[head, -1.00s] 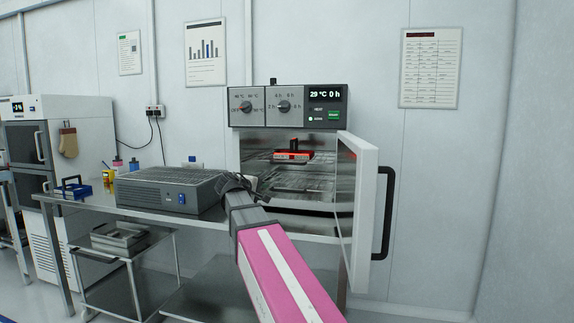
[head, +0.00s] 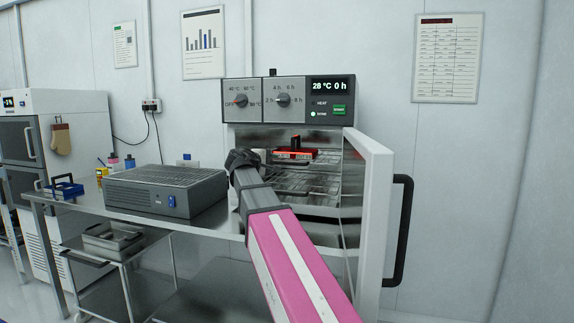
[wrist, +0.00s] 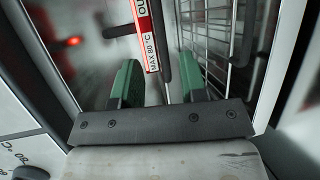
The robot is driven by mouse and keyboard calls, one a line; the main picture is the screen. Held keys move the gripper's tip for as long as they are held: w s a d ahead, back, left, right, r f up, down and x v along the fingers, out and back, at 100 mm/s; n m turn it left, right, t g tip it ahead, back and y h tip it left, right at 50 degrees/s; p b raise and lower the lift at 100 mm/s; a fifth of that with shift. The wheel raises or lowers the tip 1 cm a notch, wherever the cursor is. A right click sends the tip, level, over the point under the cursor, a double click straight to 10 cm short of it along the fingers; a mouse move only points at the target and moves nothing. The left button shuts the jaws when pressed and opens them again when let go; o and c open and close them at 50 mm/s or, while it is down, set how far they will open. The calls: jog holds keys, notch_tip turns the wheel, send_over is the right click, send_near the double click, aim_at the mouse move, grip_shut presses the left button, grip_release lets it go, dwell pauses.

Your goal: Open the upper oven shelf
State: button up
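The oven (head: 290,100) stands on the bench with its door (head: 375,205) swung open to the right. Inside, the upper shelf (head: 325,156) is a wire rack. A red piece with a black handle (head: 295,150) sits at its front. My gripper (head: 242,160) is at the left side of the oven opening, its fingers not clear in the head view. In the wrist view its green fingers (wrist: 160,85) are apart with nothing held between them. A red label reading MAX 80 °C (wrist: 147,35) and a dark bar lie just beyond them. Wire rack (wrist: 220,40) shows at the right.
The open door has a black handle (head: 402,230) and bounds the right side. A lower rack (head: 300,190) is inside the oven.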

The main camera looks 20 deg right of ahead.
aim_at(285, 163)
jog(key=x, duration=0.8)
jog(key=shift+w+d, duration=0.15)
jog(key=shift+d, duration=0.1)
grip_shut()
